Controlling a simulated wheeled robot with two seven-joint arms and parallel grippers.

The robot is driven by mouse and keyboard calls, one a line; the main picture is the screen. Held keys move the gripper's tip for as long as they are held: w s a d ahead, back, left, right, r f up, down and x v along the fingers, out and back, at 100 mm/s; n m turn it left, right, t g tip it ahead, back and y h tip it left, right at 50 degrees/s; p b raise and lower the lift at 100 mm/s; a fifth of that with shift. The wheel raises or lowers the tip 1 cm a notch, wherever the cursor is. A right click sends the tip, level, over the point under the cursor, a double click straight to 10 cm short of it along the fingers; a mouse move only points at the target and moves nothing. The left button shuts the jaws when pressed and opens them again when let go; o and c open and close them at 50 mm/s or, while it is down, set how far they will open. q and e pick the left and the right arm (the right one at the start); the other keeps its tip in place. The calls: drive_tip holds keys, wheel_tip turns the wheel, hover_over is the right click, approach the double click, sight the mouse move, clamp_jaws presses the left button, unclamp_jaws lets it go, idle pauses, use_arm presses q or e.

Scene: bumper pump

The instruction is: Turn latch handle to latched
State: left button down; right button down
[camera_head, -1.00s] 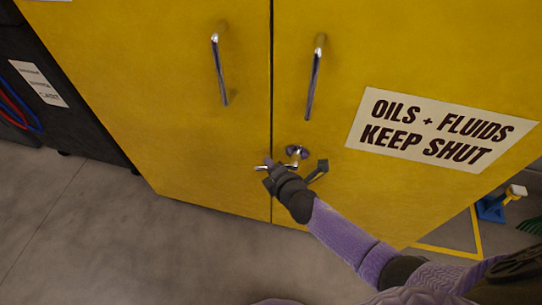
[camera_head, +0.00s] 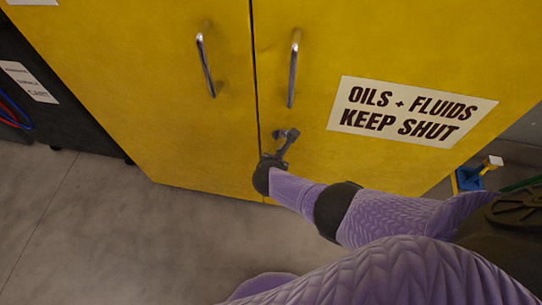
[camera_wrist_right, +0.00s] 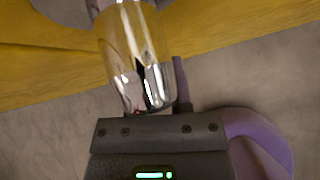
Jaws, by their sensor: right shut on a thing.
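The chrome latch handle (camera_wrist_right: 135,55) shows large in the right wrist view, its end between the jaws of my right gripper (camera_wrist_right: 155,108). My right gripper is shut on it. In the head view my right gripper (camera_head: 284,143) is at the latch, low on the yellow cabinet (camera_head: 180,135) beside the seam between its two doors. There the gripper and wrist hide most of the handle, so its exact angle cannot be read. Both doors look closed. My left gripper is not in view.
Two upright chrome door pulls, a left one (camera_head: 205,65) and a right one (camera_head: 294,68), are above the latch. A sign (camera_head: 408,112) reads "OILS + FLUIDS KEEP SHUT". A dark cart (camera_head: 60,110) stands at the left. Grey floor (camera_head: 110,235) in front is clear.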

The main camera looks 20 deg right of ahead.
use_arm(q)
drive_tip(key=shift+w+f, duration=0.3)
use_arm(e)
drive_tip(key=shift+s+d+f+n+g+h, duration=0.15)
drive_tip(key=shift+s+d+n+g+h, duration=0.3)
drive_tip(key=shift+h, duration=0.25)
drive_tip(key=c, duration=0.5)
unclamp_jaws()
drive_tip(key=shift+c, duration=0.2)
use_arm(q)
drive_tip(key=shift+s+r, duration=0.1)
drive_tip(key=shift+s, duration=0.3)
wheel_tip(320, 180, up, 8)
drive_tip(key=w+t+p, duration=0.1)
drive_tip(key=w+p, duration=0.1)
drive_tip(key=p, duration=0.5)
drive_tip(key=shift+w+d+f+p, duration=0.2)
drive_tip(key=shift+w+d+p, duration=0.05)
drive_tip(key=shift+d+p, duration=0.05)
use_arm(e)
drive_tip(key=v, duration=1)
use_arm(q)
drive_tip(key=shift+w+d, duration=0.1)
use_arm(e)
drive_tip(key=shift+w, duration=0.1)
